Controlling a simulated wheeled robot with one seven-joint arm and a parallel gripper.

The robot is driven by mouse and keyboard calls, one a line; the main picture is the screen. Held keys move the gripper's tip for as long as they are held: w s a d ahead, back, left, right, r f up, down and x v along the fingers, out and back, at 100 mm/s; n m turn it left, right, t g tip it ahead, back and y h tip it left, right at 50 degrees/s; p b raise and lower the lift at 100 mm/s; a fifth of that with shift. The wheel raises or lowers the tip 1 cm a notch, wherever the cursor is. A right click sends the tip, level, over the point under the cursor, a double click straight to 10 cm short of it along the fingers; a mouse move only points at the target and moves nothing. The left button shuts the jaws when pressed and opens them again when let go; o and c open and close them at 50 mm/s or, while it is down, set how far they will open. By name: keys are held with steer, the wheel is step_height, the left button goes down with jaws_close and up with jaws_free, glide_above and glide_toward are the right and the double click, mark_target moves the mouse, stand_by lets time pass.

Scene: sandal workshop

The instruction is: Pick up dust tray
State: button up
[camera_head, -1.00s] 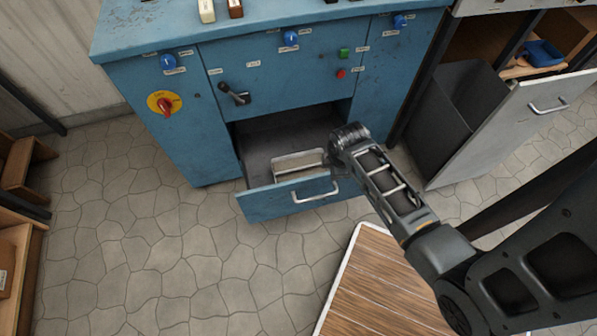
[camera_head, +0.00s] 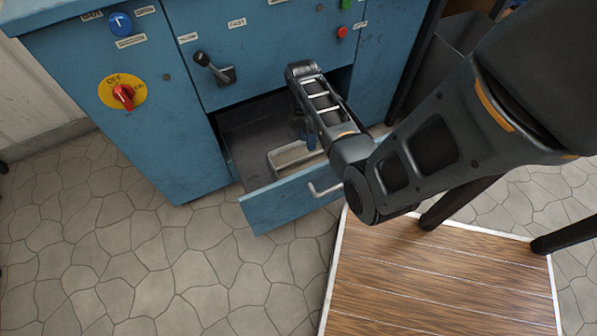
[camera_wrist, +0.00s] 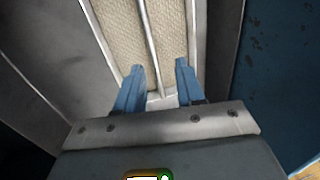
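The dust tray (camera_head: 290,157) is a pale, metal-rimmed tray lying in the open drawer (camera_head: 285,205) of the blue machine. In the wrist view the tray (camera_wrist: 118,30) shows beige, grainy filling and a thin metal bar (camera_wrist: 151,50) along its middle. My gripper (camera_head: 305,135) points down into the drawer over the tray. In the wrist view its two blue fingers (camera_wrist: 160,75) are apart, with the bar running between them. I cannot tell whether either finger touches it. My arm hides part of the tray in the head view.
The blue machine (camera_head: 180,100) stands over the drawer, with a lever (camera_head: 213,68) and a red-yellow switch (camera_head: 122,93) on its front. A wooden platform (camera_head: 430,275) lies at the lower right. The stone floor (camera_head: 130,240) at left is clear.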

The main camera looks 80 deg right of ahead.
mark_target(307, 157)
steer(key=f+b, duration=0.1)
steer(key=f, duration=0.2)
steer(key=f+b, duration=0.2)
steer(key=f, duration=0.1)
steer(key=f+b, duration=0.2)
steer(key=f, duration=0.2)
steer(key=shift+a, duration=0.35)
steer(key=shift+r, duration=0.15)
jaws_close()
